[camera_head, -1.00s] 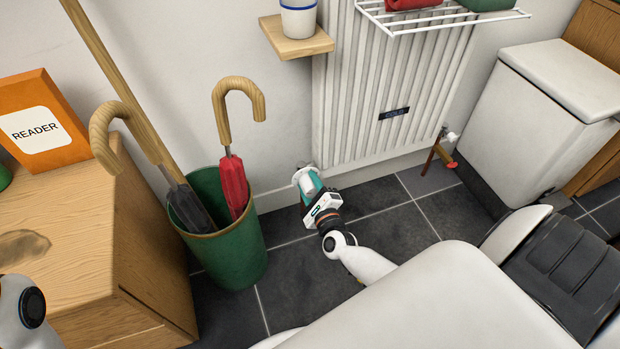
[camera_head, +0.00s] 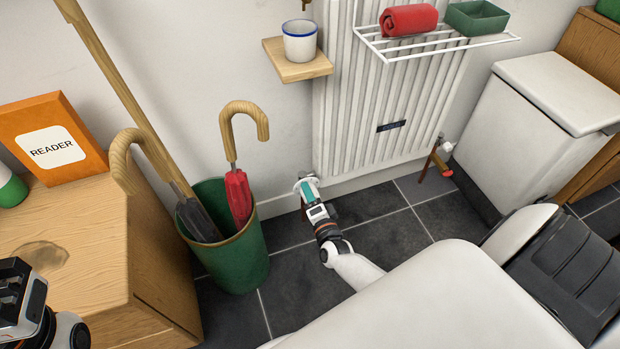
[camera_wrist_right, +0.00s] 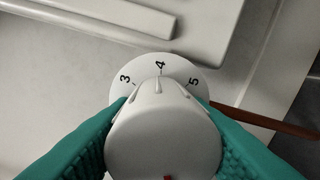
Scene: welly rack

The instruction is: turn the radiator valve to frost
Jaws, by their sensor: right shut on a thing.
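The radiator valve is a white knob, seen in the right wrist view (camera_wrist_right: 163,140) in front of a white dial (camera_wrist_right: 160,75) marked 3, 4 and 5. A ridge on the knob lines up near the 4, and a bit of red shows at the picture's bottom edge. My right gripper (camera_head: 308,188) is shut on the knob, teal fingers on both sides, at the radiator's lower left corner. The frost mark is not in view. My left gripper (camera_head: 18,295) is at the lower left, partly cut off, its jaws unclear.
The ribbed radiator (camera_head: 375,110) carries a white rack (camera_head: 440,45). A green bin (camera_head: 240,265) with umbrellas stands left of my right arm. A wooden cabinet (camera_head: 150,270) is at left, a white pedal bin (camera_head: 530,125) at right.

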